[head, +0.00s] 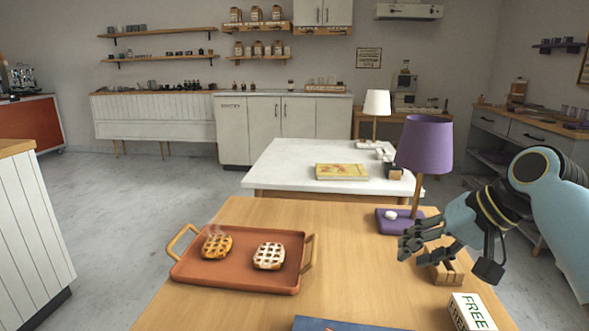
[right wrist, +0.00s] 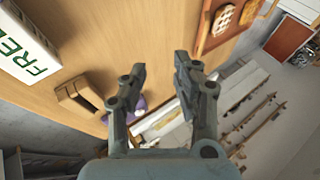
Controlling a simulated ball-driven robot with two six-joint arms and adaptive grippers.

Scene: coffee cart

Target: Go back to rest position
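My right gripper (head: 412,240) is over the right side of the wooden table (head: 345,240), in front of the purple lamp (head: 425,145). In the right wrist view its two fingers (right wrist: 160,68) stand apart with nothing between them. The right arm comes in from the right edge of the head view. My left gripper is in neither view.
An orange tray (head: 235,275) holds two waffles on the table's left. A wooden block (head: 446,272) and a white "FREE" sign (head: 470,312) stand near my right gripper. A white table (head: 310,165) stands behind. Open floor (head: 140,210) lies to the left.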

